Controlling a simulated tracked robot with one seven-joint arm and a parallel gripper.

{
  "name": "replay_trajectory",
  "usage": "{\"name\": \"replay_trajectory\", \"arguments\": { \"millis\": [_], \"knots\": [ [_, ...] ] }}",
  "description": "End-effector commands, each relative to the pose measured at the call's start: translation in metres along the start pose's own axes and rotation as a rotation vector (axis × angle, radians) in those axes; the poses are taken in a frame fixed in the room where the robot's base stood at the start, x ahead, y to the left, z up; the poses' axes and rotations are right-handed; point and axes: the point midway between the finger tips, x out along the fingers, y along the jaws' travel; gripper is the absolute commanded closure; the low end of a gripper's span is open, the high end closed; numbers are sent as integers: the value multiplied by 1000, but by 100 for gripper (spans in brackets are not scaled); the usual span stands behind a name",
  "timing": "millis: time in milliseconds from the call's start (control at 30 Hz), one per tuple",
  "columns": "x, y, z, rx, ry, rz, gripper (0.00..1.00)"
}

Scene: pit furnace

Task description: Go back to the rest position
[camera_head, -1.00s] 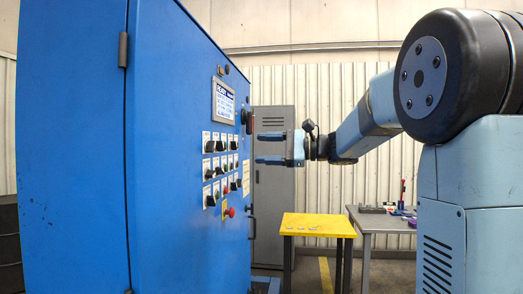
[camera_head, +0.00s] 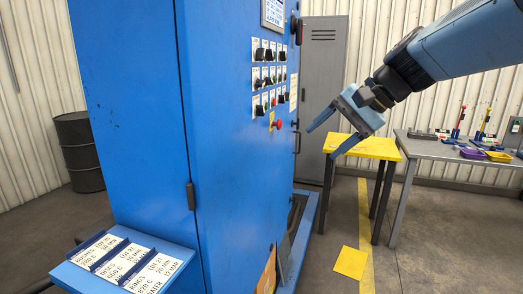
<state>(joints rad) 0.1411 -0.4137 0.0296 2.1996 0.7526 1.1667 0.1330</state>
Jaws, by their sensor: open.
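My gripper (camera_head: 327,139) is open and empty, with its two fingers spread and pointing down to the left. It hangs in the air to the right of the blue control cabinet (camera_head: 135,130), apart from its panel of black knobs (camera_head: 268,77) and red button (camera_head: 277,125). In the picture it overlaps the left side of the yellow table (camera_head: 374,147). My arm reaches in from the upper right.
A grey locker (camera_head: 323,60) stands behind. A grey workbench (camera_head: 455,155) with tools and small trays is at the right. A blue shelf with labelled cards (camera_head: 124,262) juts out at the lower left. A black drum (camera_head: 80,150) stands at the left. Floor at the right is mostly clear.

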Motion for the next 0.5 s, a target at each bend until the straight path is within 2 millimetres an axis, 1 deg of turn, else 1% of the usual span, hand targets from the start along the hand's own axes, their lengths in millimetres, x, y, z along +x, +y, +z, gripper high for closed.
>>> {"name": "replay_trajectory", "arguments": {
  "millis": [33,100,167,200,300,400,500],
  "knots": [
    [0,18,12,-57,31,60,34],
    [-1,43,24,-140,74,149,34],
    [-3,65,32,-213,111,223,34],
    [-4,79,37,-263,136,271,34],
    [-9,110,46,-384,190,380,34],
    [-14,134,51,-489,235,470,34],
    [-18,150,54,-566,264,532,34]
  ]
}}
